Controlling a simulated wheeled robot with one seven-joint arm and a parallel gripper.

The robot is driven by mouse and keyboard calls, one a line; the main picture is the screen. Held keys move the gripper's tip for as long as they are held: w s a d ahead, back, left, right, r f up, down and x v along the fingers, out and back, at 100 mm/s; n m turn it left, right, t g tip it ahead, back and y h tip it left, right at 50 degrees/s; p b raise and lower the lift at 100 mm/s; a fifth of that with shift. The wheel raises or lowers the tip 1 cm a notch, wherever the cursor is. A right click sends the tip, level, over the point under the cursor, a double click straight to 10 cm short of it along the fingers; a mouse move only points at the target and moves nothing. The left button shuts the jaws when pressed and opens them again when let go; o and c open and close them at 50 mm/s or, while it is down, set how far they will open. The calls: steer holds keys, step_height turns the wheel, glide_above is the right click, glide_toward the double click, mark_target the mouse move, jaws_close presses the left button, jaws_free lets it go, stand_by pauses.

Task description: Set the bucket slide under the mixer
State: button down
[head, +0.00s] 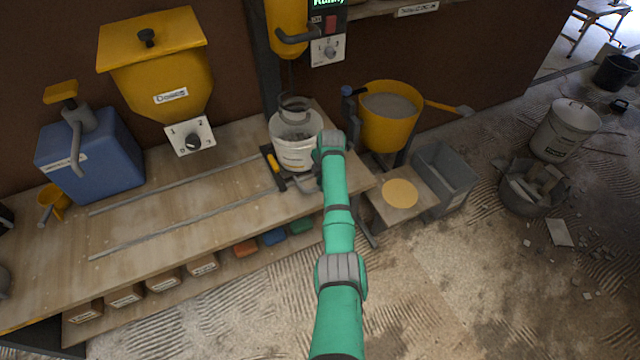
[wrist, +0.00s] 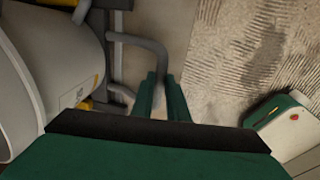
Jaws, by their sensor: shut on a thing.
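The bucket slide (head: 273,168) is a dark frame with a yellow part, at the right end of the bench rails (head: 180,185). A white bucket (head: 292,155) stands on it; its side also shows in the wrist view (wrist: 40,70). The mixer (head: 287,25), yellow with a display reading "Runny", hangs above the bucket. A grey ring-shaped part (head: 294,103) shows at the bucket's mouth. My gripper (wrist: 160,85) is shut on the slide's grey handle (wrist: 125,38). In the head view, my arm hides the gripper and part of the handle.
A yellow hopper (head: 160,75) with a dial and a blue container (head: 90,150) stand along the back. Right of the bench are a yellow tub (head: 390,125), a grey bin (head: 447,175) and a board with a yellow disc (head: 400,193). Rubble lies farther right; the rails left of the slide are clear.

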steer(key=c, duration=1.7)
jaws_free()
steer(key=shift+w+d+r, duration=0.1)
steer(key=shift+d, duration=0.3)
steer(key=shift+a, duration=0.1)
steer(key=shift+r, duration=0.1)
steer(key=shift+r, duration=0.3)
steer(key=r, duration=0.3)
steer(key=s+r, duration=0.1)
steer(key=r, duration=0.2)
steer(key=s+r, duration=0.1)
steer(key=r, duration=0.2)
steer(key=shift+d+r, duration=0.4)
